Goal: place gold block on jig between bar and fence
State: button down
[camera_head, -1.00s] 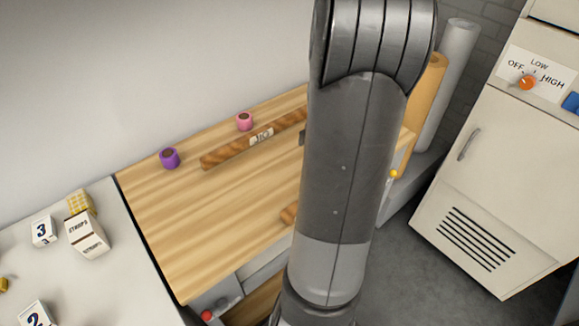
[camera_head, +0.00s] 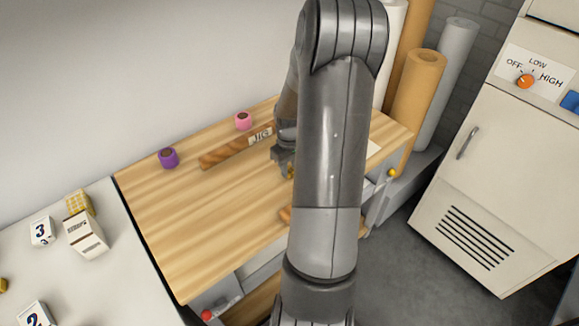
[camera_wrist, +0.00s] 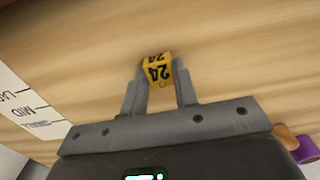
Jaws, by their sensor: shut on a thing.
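My gripper (camera_wrist: 160,88) is shut on the gold block (camera_wrist: 157,72), which has "24" printed on its faces, in the wrist view. The block is in front of bare wood; I cannot tell whether it touches it. In the head view my gripper (camera_head: 287,165) is over the wooden bench, with a bit of gold at its tip. A long brown wooden bar (camera_head: 222,154) with a white label lies at the back. Another brown piece (camera_head: 285,214) shows nearer, mostly hidden by my arm. I cannot tell which is bar or fence.
The bench's left half (camera_head: 180,220) is clear. A white table (camera_head: 110,265) with several blocks adjoins at left. A marked white strip (camera_wrist: 25,105) shows in the wrist view.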

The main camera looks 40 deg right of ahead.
aim_at(289, 169)
jog(key=c, duration=1.1)
grip_release()
jog(key=shift+f, duration=0.1)
notch_tip(289, 169, up, 11)
jog(key=a+r+t+h, duration=0.1)
jog(key=a+r, duration=0.8)
jog(key=s+a+r+t, duration=0.1)
jog(key=s+a+r, duration=0.2)
jog(key=s+a, duration=0.2)
jog(key=s+a+r+t, duration=0.2)
jog(key=s+a, duration=0.3)
jog(key=a, duration=0.2)
jog(key=s+a+r+t+y, duration=0.1)
jog(key=s+a+r, duration=0.2)
jog(key=s+a, duration=0.2)
jog(key=shift+s+a+r+t, duration=0.15)
jog(key=shift+a, duration=0.35)
jog(key=shift+s+a+r+t, duration=0.1)
jog(key=shift+a+r+t, duration=0.05)
jog(key=shift+a, duration=0.35)
